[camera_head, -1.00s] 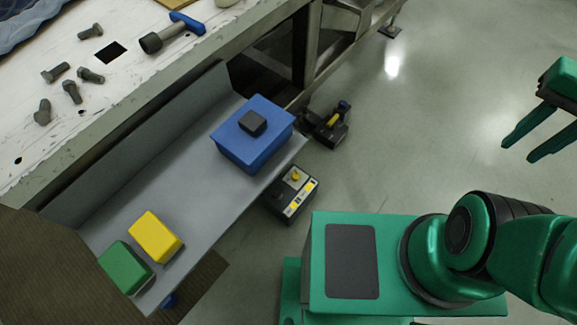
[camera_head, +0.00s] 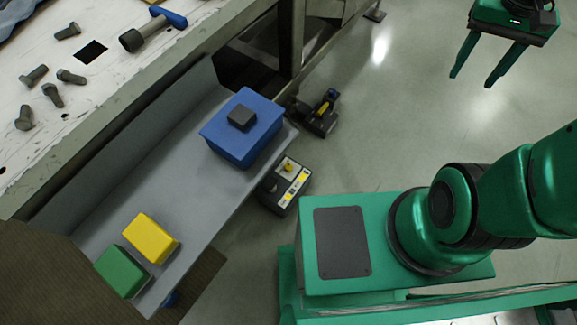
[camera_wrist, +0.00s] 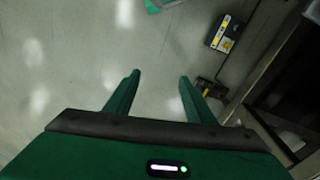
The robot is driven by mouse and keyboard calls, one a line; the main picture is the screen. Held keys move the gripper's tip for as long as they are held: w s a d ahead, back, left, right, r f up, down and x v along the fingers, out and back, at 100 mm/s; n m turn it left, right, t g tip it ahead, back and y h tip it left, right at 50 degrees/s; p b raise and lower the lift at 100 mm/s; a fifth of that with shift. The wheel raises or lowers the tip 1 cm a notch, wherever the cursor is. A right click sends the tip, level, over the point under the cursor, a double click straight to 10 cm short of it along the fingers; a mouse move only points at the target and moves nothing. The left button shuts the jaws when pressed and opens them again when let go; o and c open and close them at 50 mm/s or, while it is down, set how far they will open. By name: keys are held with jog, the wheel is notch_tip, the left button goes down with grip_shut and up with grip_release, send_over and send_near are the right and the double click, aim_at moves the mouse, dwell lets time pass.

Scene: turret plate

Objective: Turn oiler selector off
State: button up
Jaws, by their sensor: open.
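A dark control box (camera_head: 285,187) with a yellow knob (camera_head: 288,167) and a white-and-yellow panel sits low beside the grey shelf. It also shows at the top right of the wrist view (camera_wrist: 221,35). A second dark device (camera_head: 318,115) with yellow and blue parts stands behind it, next to the bench leg. I cannot tell from the pictures which of the two carries the oiler selector, nor its setting. My gripper (camera_head: 470,81) is open and empty at the upper right, well apart from both. In the wrist view its fingers (camera_wrist: 160,78) point over bare floor.
The grey shelf (camera_head: 190,185) holds a blue box (camera_head: 245,150), a yellow block (camera_head: 151,238) and a green block (camera_head: 121,271). The worn bench (camera_head: 110,105) bears several bolts and a blue-handled tool (camera_head: 150,30). Open floor (camera_head: 400,120) lies right of the devices.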

jog(key=w+a+f+n, duration=0.1)
jog(key=w+a+f, duration=0.4)
jog(key=w+f, duration=0.4)
jog(key=w+a+f+n, duration=0.2)
jog(key=w+a+f, duration=0.3)
jog(key=w, duration=0.6)
jog(key=w+a+f, duration=0.2)
jog(key=a+f, duration=0.1)
jog(key=f, duration=0.3)
jog(key=w+a+f, duration=0.3)
jog(key=f, duration=0.2)
jog(key=n+y, duration=0.1)
jog(key=n, duration=0.2)
send_near(289, 166)
notch_tip(289, 166, down, 9)
jog(key=shift+a+f, duration=0.1)
jog(key=shift+f, duration=0.15)
jog(key=c, duration=1.1)
